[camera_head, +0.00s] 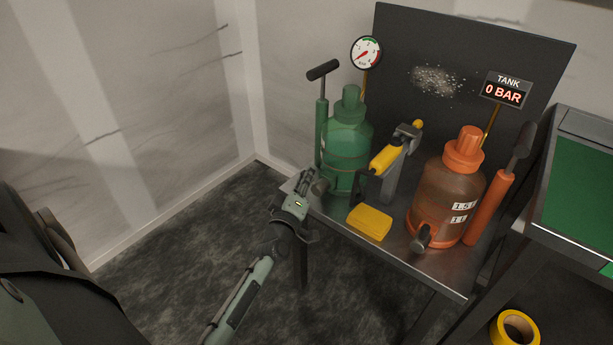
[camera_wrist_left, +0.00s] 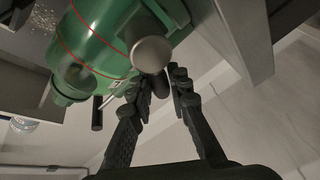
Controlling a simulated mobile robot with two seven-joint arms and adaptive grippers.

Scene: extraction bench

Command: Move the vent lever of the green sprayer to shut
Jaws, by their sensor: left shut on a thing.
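The green sprayer (camera_head: 345,155) stands upright at the left of the metal bench. It fills the upper left of the left wrist view (camera_wrist_left: 95,45), where a round grey knob (camera_wrist_left: 152,54) sticks out from its side. My left gripper (camera_head: 308,180) is low at the sprayer's near left side. In the left wrist view its fingers (camera_wrist_left: 172,82) are closed around a small dark piece beside the knob, which looks like the vent lever (camera_wrist_left: 160,86). The fingers hide much of the lever, so its exact angle is unclear. My right gripper is out of view.
An orange sprayer (camera_head: 448,195), a yellow-handled tool (camera_head: 386,158) and a yellow block (camera_head: 369,222) share the bench (camera_head: 400,255). A gauge (camera_head: 366,52) and a "TANK 0 BAR" display (camera_head: 505,90) stand behind. The floor left of the bench is clear.

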